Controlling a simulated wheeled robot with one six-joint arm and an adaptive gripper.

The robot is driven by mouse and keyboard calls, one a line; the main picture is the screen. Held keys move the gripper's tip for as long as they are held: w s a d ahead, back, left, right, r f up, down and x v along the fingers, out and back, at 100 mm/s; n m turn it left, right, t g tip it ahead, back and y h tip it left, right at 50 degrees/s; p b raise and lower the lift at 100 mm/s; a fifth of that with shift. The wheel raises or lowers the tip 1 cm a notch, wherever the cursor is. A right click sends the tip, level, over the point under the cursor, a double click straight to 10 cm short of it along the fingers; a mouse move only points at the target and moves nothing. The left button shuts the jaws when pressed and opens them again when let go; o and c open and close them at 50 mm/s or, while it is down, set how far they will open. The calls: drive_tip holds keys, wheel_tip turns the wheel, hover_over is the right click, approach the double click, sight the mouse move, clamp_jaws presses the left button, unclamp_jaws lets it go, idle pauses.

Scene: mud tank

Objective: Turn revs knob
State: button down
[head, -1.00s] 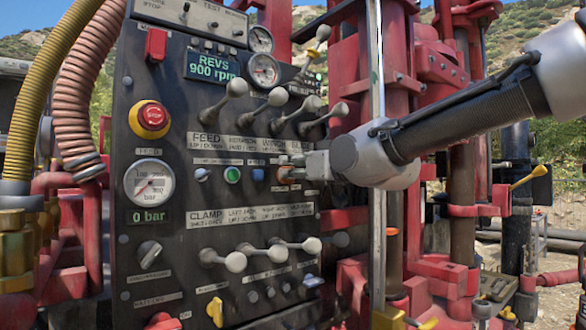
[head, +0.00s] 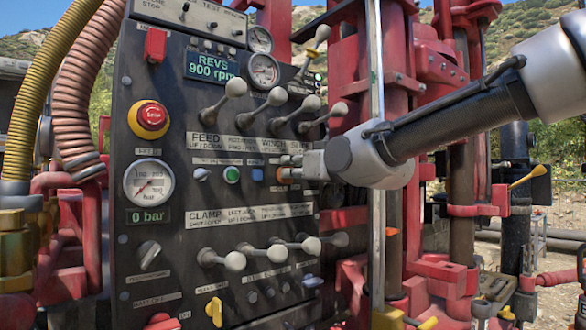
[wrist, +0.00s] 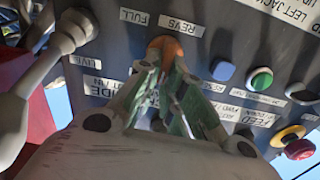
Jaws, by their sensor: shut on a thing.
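The orange revs knob (wrist: 166,48) sits on the dark control panel under the REVS label (wrist: 177,25) in the wrist view. In the head view only a small orange part of the knob (head: 281,174) shows at the fingertips. My gripper (wrist: 168,72) is shut on the knob, its two fingers around the knob's sides. In the head view my gripper (head: 290,174) reaches in from the right, level with the row of buttons. The REVS display (head: 213,67) reads 900 rpm. The knob's pointer is hidden by the fingers.
Grey ball-ended levers (head: 236,88) stand out above my gripper, and more levers (head: 235,261) below it. Blue (head: 257,174) and green (head: 232,174) buttons lie left of the knob. A vertical metal rail (head: 377,230) passes beside the arm. A red emergency stop (head: 151,117) is at upper left.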

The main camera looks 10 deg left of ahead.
drive_tip(key=shift+w+d+f+m, duration=0.2)
drive_tip(key=shift+f+m, duration=0.1)
drive_tip(key=shift+m, duration=2.4)
drive_tip(key=shift+w+d+f+m, duration=0.2)
drive_tip(key=shift+w+f+m, duration=0.05)
drive_tip(key=shift+m, duration=2.45)
drive_tip(key=shift+w+d+f+m, duration=0.2)
drive_tip(key=shift+f+m, duration=0.1)
drive_tip(key=shift+m, duration=2.4)
drive_tip(key=c, duration=1.5)
unclamp_jaws()
drive_tip(key=shift+c, duration=0.2)
